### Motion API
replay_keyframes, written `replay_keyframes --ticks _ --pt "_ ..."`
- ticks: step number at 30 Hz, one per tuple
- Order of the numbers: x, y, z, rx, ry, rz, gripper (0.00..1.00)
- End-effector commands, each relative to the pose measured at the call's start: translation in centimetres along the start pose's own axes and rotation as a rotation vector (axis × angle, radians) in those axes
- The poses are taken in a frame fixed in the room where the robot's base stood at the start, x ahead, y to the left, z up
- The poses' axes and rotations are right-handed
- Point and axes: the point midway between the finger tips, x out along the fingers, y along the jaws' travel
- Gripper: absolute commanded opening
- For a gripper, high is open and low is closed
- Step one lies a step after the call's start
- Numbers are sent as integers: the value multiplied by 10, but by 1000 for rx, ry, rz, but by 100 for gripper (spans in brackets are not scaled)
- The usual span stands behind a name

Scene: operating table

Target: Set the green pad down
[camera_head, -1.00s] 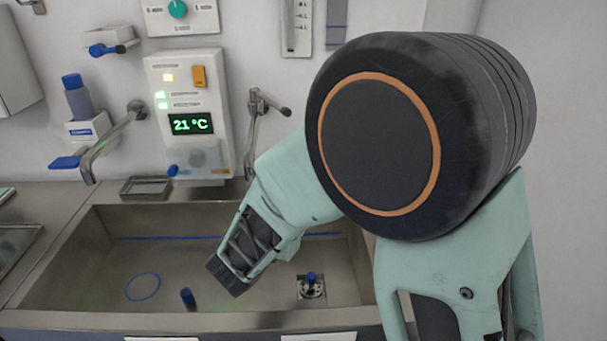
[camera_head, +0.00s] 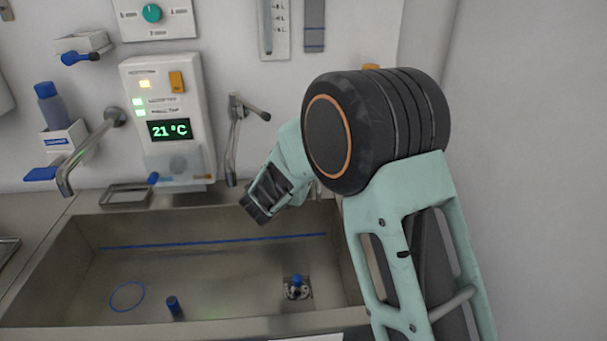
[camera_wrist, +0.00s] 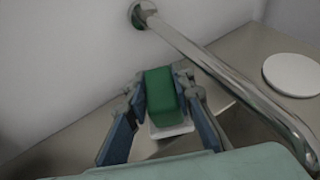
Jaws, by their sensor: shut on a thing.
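The green pad (camera_wrist: 160,92) is a small block in the middle of the wrist view, between the two blue fingers of my gripper (camera_wrist: 158,84). My gripper is shut on it. A pale flat piece (camera_wrist: 172,130) shows at the pad's near end; I cannot tell whether it belongs to the pad or lies below it.
In the wrist view a metal pipe (camera_wrist: 215,65) runs from the wall past the pad's right side. A white round disc (camera_wrist: 292,75) lies on the counter at right. The head view shows a spout (camera_head: 88,150), an empty metal tray (camera_head: 125,196) and a blue-topped drain fitting (camera_head: 297,288).

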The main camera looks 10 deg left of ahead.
Motion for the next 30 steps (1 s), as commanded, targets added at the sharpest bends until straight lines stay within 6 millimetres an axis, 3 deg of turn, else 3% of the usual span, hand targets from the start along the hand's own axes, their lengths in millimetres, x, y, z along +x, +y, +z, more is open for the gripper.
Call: replay_keyframes --ticks 4,6,14,15,21,23,30 --pt "24 -1 10 1 0 -2 0" --pt "26 0 -3 -2 3 -1 0" --pt "27 0 -6 -1 3 1 0" --pt "27 0 -7 -1 3 0 26" --pt "27 0 -7 -1 3 0 48" --pt "27 0 -6 0 2 0 53" --pt "26 0 -6 0 1 0 53"
